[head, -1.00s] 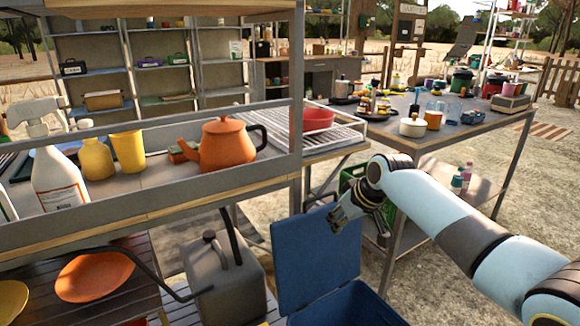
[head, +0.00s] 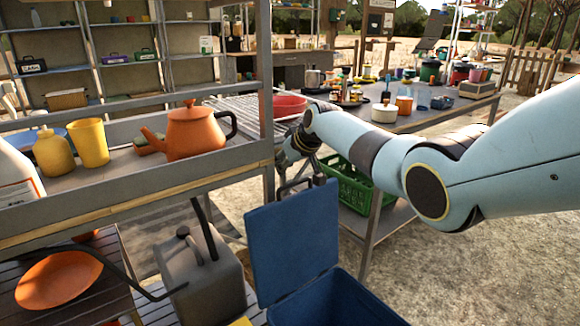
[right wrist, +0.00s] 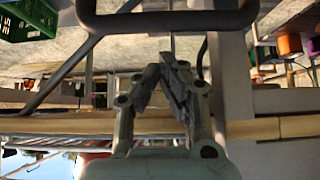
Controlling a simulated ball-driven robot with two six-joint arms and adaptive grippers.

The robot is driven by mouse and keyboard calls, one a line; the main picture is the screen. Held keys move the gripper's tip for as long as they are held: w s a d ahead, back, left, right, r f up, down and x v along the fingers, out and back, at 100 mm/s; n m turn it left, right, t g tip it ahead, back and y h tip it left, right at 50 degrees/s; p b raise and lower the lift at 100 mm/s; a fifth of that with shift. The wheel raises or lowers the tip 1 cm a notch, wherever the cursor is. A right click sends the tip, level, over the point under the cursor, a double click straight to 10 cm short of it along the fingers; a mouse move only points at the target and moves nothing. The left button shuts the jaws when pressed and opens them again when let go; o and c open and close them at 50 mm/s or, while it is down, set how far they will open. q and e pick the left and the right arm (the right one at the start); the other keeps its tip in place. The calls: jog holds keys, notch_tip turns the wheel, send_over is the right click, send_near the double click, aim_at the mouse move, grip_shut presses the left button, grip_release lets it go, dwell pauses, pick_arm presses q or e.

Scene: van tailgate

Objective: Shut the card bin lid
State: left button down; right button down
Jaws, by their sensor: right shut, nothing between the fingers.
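The card bin is the blue bin (head: 325,308) at the bottom centre of the head view. Its blue lid (head: 292,240) stands up, open, with a dark loop handle at its top edge. My right gripper (head: 286,160) is just above and behind the lid's top edge, beside the shelf post. In the right wrist view my right gripper (right wrist: 163,62) has its fingers together with nothing between them. A dark loop (right wrist: 165,22), which looks like the lid handle, crosses the top of that view, apart from the fingertips. My left gripper is out of view.
A shelf unit with an orange teapot (head: 193,133) stands left of the lid. A grey jerrycan (head: 200,275) is below it. A green crate (head: 350,185) sits behind the lid, under the table. Open gravel lies to the right.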

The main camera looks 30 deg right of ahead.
jog(key=s, duration=0.1)
jog(key=s+p, duration=0.2)
jog(key=s, duration=0.1)
jog(key=shift+d, duration=0.25)
jog(key=shift+s, duration=0.1)
